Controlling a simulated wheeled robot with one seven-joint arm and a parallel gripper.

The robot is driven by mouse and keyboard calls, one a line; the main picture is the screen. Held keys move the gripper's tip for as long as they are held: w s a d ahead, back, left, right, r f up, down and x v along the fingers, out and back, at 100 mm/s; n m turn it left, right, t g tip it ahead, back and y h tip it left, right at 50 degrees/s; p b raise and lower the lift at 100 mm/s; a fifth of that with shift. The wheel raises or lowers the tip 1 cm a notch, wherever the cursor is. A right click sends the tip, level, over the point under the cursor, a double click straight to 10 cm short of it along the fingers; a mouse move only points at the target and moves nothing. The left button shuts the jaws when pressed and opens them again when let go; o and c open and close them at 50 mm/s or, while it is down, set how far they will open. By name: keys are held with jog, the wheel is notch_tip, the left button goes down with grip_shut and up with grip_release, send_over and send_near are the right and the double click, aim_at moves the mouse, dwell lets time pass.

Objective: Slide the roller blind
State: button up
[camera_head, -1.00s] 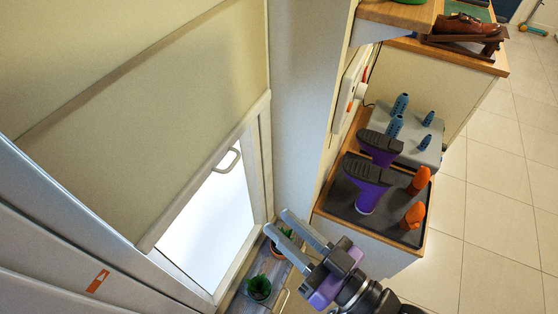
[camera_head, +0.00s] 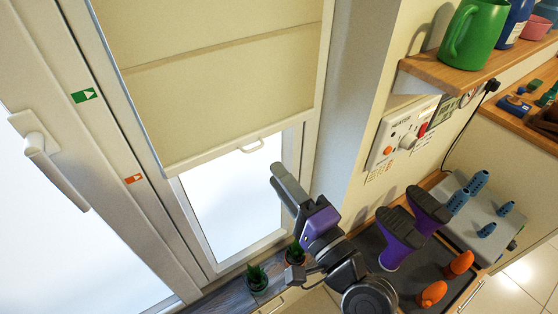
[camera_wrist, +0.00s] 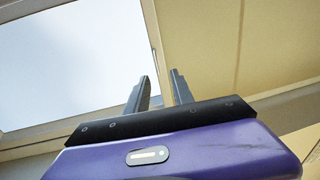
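The cream roller blind (camera_head: 215,80) covers the upper part of the window in the head view. Its pale bottom bar (camera_head: 215,155) carries a small loop handle (camera_head: 252,147). Bright glass shows below the bar. My gripper (camera_head: 277,174) is just below and right of the handle, apart from it in the picture; the depth gap is hard to tell. In the wrist view my gripper (camera_wrist: 160,88) has its two fingers apart with nothing between them. The handle cannot be made out there.
A window handle (camera_head: 40,150) is on the left sash. Potted plants (camera_head: 257,278) stand on the sill below. At right are a heater switch panel (camera_head: 405,135), a shelf with a green mug (camera_head: 473,35), and a tray (camera_head: 395,285) with purple boots (camera_head: 400,240).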

jog(key=f+p+x, duration=0.1)
jog(key=x, duration=0.6)
jog(key=shift+w+a+r+p, duration=0.3)
jog(key=shift+w+r+p, duration=0.05)
jog(key=shift+r+p, duration=0.05)
jog(key=shift+c, duration=0.2)
grip_shut()
dwell(1.0)
